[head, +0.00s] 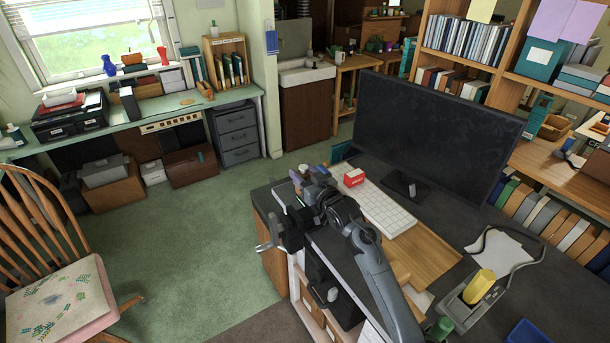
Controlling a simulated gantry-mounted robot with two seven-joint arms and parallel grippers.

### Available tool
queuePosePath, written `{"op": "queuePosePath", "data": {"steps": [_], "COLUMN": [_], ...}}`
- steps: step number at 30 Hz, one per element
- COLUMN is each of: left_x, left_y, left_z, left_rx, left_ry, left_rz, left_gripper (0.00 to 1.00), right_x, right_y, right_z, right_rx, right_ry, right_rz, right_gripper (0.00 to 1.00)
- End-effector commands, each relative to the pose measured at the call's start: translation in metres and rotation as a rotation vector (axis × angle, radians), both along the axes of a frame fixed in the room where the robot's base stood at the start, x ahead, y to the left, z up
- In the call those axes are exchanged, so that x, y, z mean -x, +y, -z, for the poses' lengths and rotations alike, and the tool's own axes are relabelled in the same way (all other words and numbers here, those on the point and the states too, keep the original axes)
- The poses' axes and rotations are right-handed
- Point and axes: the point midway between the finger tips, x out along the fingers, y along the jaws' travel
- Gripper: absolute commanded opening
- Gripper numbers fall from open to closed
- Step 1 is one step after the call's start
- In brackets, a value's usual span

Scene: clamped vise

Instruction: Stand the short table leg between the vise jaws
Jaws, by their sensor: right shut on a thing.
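The dark vise (286,229) is clamped at the near left corner of the dark desk, with its handle sticking out to the left. My right gripper (303,185) is at the vise, just above its top, with my arm reaching in from the lower right. It is shut on a small brownish piece (296,175), which looks like the short table leg. Most of the piece and the jaw gap are hidden by my gripper and wrist, so I cannot tell whether it stands between the jaws. My left gripper is not in view.
Behind my arm are a red and white box (354,177), a white keyboard (385,207) and a large monitor (437,115). A wooden board (425,250) lies at the desk's middle. A grey holder (462,311) with a yellow block (479,286) stands at right. Floor left of the vise is clear.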

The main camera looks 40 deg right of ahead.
Motion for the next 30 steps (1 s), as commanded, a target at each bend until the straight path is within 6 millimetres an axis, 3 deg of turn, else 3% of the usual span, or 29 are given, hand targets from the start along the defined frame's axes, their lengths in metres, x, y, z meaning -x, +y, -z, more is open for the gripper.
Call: {"op": "queuePosePath", "data": {"steps": [12, 30], "left_x": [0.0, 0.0], "left_y": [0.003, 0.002], "left_z": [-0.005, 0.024], "left_rx": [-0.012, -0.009], "left_ry": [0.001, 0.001], "left_rz": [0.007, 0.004], "left_gripper": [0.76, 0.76], "right_x": [0.0, 0.0], "right_y": [0.0, 0.0], "right_z": [-0.002, 0.046], "right_rx": [0.0, 0.0], "right_ry": [0.001, 0.001], "right_rz": [0.001, 0.001], "right_gripper": [0.08, 0.08]}}
